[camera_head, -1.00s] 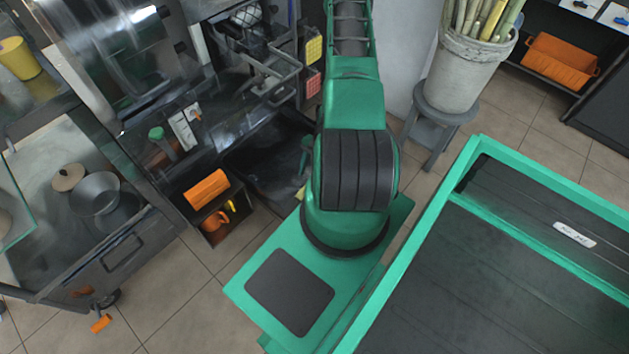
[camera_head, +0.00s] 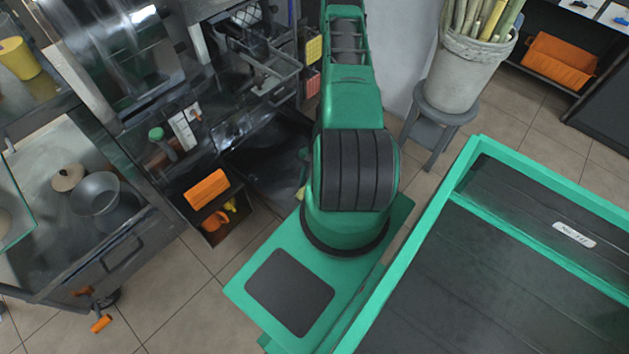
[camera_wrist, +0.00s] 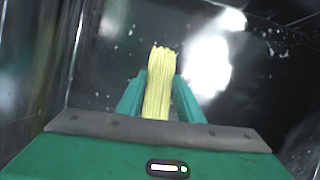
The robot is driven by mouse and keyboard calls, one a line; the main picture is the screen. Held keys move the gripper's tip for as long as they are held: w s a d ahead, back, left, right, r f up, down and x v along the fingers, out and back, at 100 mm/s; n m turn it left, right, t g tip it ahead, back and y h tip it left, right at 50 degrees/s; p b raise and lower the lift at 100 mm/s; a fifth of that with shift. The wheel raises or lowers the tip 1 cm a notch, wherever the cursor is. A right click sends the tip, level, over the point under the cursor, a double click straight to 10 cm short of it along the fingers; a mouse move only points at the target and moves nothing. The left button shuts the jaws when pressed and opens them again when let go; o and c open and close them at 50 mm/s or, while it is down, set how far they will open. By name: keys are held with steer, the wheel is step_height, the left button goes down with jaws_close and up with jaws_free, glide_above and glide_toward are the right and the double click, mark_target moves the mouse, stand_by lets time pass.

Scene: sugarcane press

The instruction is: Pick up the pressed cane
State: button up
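The pressed cane (camera_wrist: 158,80) is a pale yellow, flattened, fibrous bundle in the wrist view. It lies between the two green fingers of my gripper (camera_wrist: 160,100), which sit close against both its sides. Its frayed far end sticks out past the fingertips. The near end is hidden by the gripper body. Behind it is a dark, shiny, wet-looking metal surface (camera_wrist: 110,60) with pale specks and a bright glare. In the head view my green arm hides the gripper and the cane.
Dark press machinery (camera_head: 260,70) stands left of my arm. A low box holds orange items (camera_head: 206,188). A grey bucket of cane stalks (camera_head: 462,70) stands on a stool (camera_head: 440,120) at upper right. A counter with a pot (camera_head: 95,193) is at left. Tiled floor lies between.

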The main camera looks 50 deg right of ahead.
steer(key=shift+c, duration=1.2)
steer(key=shift+r, duration=0.15)
step_height(320, 180, up, 10)
